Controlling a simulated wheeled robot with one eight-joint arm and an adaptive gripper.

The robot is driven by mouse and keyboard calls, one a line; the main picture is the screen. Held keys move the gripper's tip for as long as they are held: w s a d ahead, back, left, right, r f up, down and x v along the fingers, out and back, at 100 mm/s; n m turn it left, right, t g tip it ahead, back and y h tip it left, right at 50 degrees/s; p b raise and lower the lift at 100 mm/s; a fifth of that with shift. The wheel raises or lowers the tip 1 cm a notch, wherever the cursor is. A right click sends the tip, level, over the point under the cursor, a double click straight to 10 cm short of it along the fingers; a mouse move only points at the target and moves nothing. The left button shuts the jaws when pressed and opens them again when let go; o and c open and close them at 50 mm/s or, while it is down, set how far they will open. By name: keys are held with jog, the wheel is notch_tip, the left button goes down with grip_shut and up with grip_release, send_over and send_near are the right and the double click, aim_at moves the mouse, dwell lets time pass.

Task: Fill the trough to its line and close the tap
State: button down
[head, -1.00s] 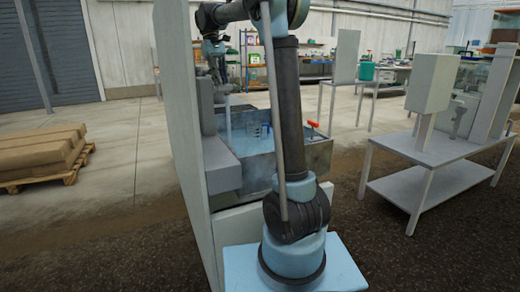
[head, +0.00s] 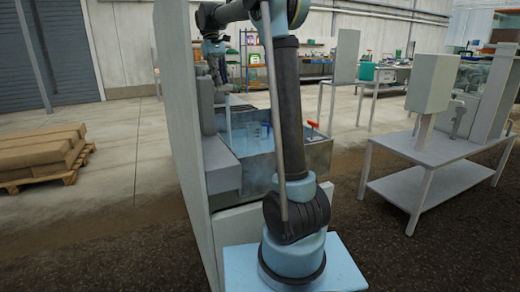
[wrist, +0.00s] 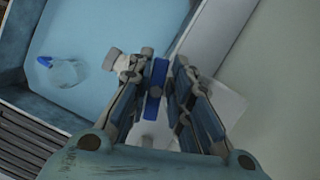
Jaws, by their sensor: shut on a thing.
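The grey trough (head: 318,156) stands behind my arm in the head view, with pale blue water in it. In the wrist view the water (wrist: 110,35) fills the upper left, inside the trough's blue-grey rim (wrist: 42,98). My gripper (wrist: 158,68) is shut on the blue tap handle (wrist: 157,77), which stands between its two fingers. The pale tap body is partly hidden by the fingers. In the head view my gripper is small and partly hidden by the panel, and no water stream shows. I cannot make out the fill line.
A clear, blue-tipped object (wrist: 66,73) sits in the water. A red-handled fitting (head: 313,124) is at the trough's right end. A tall pale panel (head: 183,130) stands close left of my arm. A grey bench (head: 440,150) is at right, a loaded pallet (head: 40,155) at left.

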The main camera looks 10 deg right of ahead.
jog(key=shift+w+f, duration=0.35)
jog(key=m, duration=0.2)
jog(key=m+y, duration=0.1)
jog(key=m, duration=0.1)
jog(key=shift+g+y, duration=0.3)
jog(key=c, duration=1.4)
grip_release()
jog(key=shift+f, duration=0.1)
jog(key=shift+c, duration=0.2)
jog(key=shift+w+a+f, duration=0.1)
jog(key=shift+w+f, duration=0.25)
jog(key=shift+w, duration=0.25)
jog(key=shift+r, duration=0.1)
jog(key=shift+s+r, duration=0.2)
jog(key=shift+r, duration=0.35)
jog(key=shift+s+r, duration=0.2)
jog(key=shift+r, duration=0.3)
jog(key=shift+s+r, duration=0.1)
jog(key=shift+r, duration=2.65)
